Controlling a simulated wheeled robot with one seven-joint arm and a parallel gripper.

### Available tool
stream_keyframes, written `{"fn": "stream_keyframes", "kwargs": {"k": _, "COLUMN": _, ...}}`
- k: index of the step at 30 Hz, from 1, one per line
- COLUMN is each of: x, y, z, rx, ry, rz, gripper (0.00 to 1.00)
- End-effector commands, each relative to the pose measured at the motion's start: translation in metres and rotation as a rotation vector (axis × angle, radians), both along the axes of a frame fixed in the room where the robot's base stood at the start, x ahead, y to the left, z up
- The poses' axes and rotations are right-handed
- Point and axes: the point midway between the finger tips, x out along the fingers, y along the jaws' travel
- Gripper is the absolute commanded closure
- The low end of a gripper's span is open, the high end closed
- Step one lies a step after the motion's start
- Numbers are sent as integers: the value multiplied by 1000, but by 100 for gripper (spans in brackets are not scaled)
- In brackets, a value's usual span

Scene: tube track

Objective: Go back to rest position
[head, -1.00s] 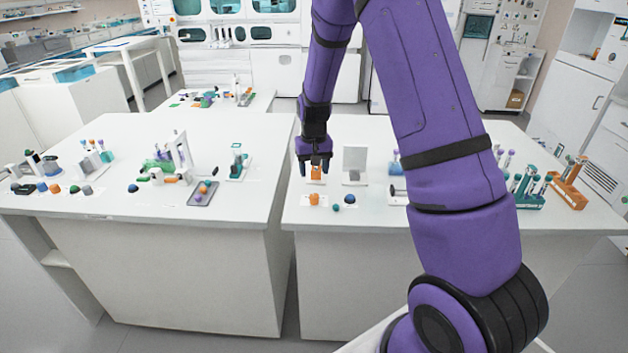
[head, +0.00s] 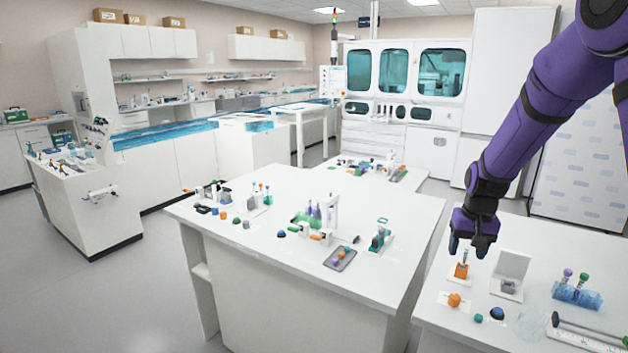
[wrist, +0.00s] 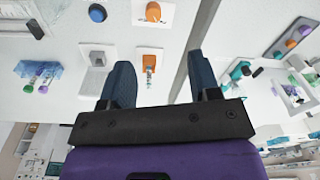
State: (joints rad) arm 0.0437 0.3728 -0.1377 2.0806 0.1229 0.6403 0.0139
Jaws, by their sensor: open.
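My gripper (head: 473,244) is at the right in the head view, pointing down above the right table (head: 535,247). Its fingers are apart and nothing is between them. In the wrist view my gripper (wrist: 160,85) also shows open, with two dark fingers. An orange block with a small tube in it (head: 461,270) stands on the table just below the gripper, apart from it. That orange block also shows in the wrist view (wrist: 149,59), beyond the fingertips.
By the block are an orange piece (head: 454,300), a blue ball (head: 497,314), a white stand (head: 509,272) and a blue tube rack (head: 576,294). The left table (head: 290,245) carries a grey tray (head: 340,258) and several small parts. A gap separates the tables.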

Motion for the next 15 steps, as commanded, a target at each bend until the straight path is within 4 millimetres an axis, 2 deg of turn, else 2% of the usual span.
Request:
{"fn": "stream_keyframes", "kwargs": {"k": 1, "x": -8, "y": 5, "z": 20, "rx": 3, "ry": -22, "rz": 11, "gripper": 44}}
{"fn": "stream_keyframes", "kwargs": {"k": 6, "x": -38, "y": 19, "z": 70, "rx": 8, "ry": -76, "rz": 44, "gripper": 44}}
{"fn": "stream_keyframes", "kwargs": {"k": 15, "x": -102, "y": 42, "z": 142, "rx": 7, "ry": -166, "rz": 109, "gripper": 44}}
